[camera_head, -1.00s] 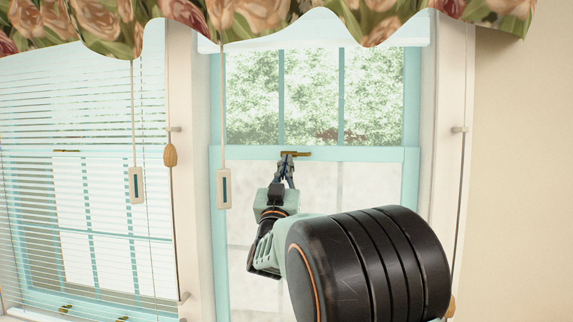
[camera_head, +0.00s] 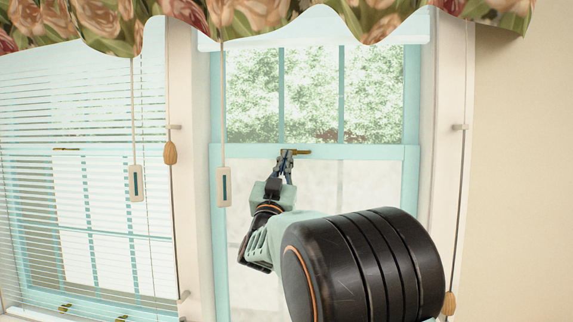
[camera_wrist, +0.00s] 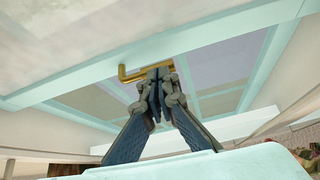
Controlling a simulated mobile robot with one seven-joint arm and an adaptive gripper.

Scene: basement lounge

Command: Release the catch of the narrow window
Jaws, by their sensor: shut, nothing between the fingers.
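The narrow window (camera_head: 412,175) has a pale blue frame, with foliage behind its upper panes. Its brass catch (camera_head: 302,152) sits on the meeting rail between the upper and lower sashes. My gripper (camera_head: 287,154) is shut and empty, its tips up at the catch and covering the catch's left part in the head view. In the wrist view, the catch's bent brass lever (camera_wrist: 130,77) shows left of my closed fingertips (camera_wrist: 160,74), and more brass shows just behind them. I cannot tell whether the tips touch it.
A blind cord with a pale pull (camera_head: 223,188) hangs left of my gripper. A wooden cord knob (camera_head: 170,153) hangs by the post. Another window with lowered blinds (camera_head: 80,100) is at left. A floral valance (camera_head: 280,18) hangs above.

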